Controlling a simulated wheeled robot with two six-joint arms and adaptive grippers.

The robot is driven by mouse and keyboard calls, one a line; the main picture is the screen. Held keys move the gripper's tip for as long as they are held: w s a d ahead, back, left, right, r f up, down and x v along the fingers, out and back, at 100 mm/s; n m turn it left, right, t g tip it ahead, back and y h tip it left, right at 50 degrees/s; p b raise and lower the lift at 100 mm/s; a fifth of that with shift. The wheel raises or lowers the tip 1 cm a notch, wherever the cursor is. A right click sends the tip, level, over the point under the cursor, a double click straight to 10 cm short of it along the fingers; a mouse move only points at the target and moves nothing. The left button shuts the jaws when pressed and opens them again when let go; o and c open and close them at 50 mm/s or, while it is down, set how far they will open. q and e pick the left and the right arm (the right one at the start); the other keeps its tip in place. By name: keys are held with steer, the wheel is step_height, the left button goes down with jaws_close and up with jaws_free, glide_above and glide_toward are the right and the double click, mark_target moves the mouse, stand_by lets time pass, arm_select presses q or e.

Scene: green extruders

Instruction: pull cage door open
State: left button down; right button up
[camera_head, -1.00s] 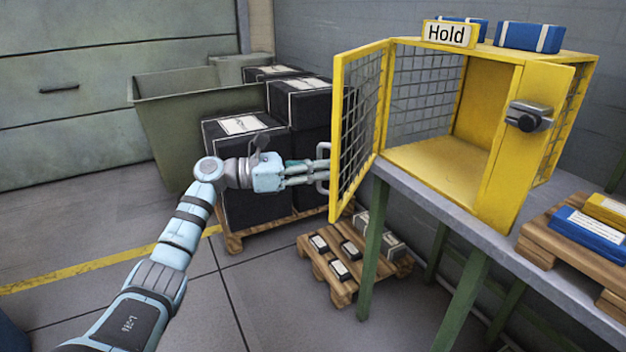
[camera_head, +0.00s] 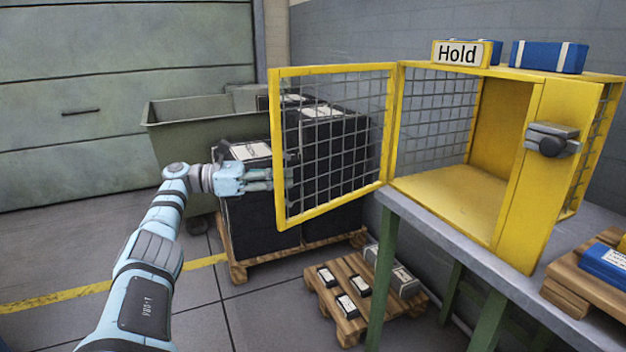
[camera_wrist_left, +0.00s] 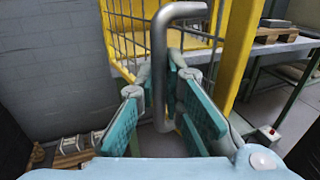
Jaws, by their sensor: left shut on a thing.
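The yellow cage (camera_head: 520,90) stands on a grey table, with its front open. Its yellow-framed mesh door (camera_head: 335,140) is swung out to the left, and the inside of the cage shows empty. My left gripper (camera_head: 284,180) is at the door's outer left edge. In the left wrist view, the grey bar handle (camera_wrist_left: 158,75) runs down between the fingers of my left gripper (camera_wrist_left: 172,115), which are shut on it. In the head view the handle is hidden behind the door frame and fingers. My right gripper is not in view.
Black boxes (camera_head: 255,215) on a pallet stand behind the door and gripper, before a green bin (camera_head: 170,135). A low pallet (camera_head: 350,300) with small boxes lies by the table leg. A "Hold" sign (camera_head: 458,53) sits on the cage. Floor at lower left is clear.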

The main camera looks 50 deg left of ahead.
arm_select(q)
steer(key=shift+a, duration=0.15)
steer(key=c, duration=1.7)
jaws_free()
steer(key=shift+s+a, duration=0.1)
steer(key=shift+a, duration=0.05)
